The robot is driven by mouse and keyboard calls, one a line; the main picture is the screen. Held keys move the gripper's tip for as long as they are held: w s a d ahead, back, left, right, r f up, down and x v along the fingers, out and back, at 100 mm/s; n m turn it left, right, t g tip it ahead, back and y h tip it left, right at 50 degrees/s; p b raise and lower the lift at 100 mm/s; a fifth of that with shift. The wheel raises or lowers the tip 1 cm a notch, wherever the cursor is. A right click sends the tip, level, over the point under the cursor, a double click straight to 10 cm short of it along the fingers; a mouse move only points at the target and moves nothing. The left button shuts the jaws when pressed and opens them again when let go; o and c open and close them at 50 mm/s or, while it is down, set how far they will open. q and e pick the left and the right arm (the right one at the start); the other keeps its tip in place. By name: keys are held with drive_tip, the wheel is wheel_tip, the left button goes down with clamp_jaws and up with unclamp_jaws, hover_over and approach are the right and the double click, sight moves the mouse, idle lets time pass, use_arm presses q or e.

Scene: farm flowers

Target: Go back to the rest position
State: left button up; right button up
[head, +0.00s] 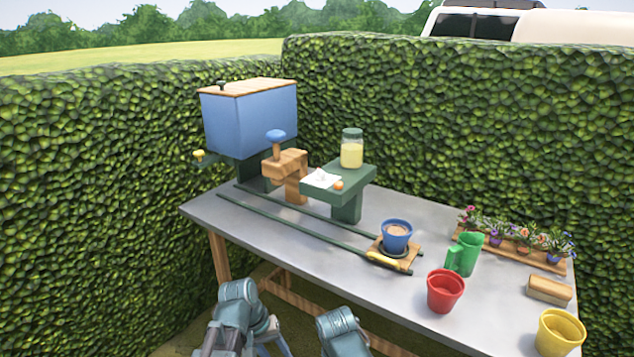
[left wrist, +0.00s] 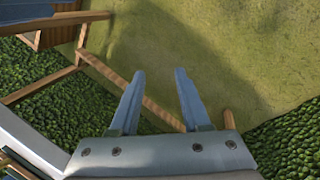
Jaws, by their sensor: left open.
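My left gripper (left wrist: 160,73) is open and empty in the left wrist view, its two fingers apart above the grass and the wooden legs under the table. In the head view my arms come in at the bottom, in front of the table's near edge; the left one bends downward. My right gripper does not show. The grey table (head: 300,232) holds a blue pot (head: 397,240) filled with brown soil, standing on a small wooden carriage (head: 408,262) on green rails. Neither arm touches anything on the table.
A blue hopper (head: 250,122), wooden press (head: 286,165) and jar (head: 352,150) on a green stand are at the back. A green watering can (head: 464,254), red pot (head: 445,290), yellow pot (head: 559,333), brush-like block (head: 549,289) and flower tray (head: 505,253) are right. Hedges enclose the table.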

use_arm(q)
drive_tip(key=s+a+f+m+y, duration=0.1)
drive_tip(key=s+a+y, duration=0.25)
drive_tip(key=a, duration=0.35)
drive_tip(key=s+d+m+y, duration=0.1)
drive_tip(key=s+d+m, duration=0.35)
drive_tip(key=d, duration=0.55)
wheel_tip(320, 180, up, 17)
drive_tip(key=p, duration=1.7)
drive_tip(key=shift+s+d+r, duration=0.2)
drive_tip(key=shift+d, duration=0.05)
drive_tip(key=shift+n, duration=0.25)
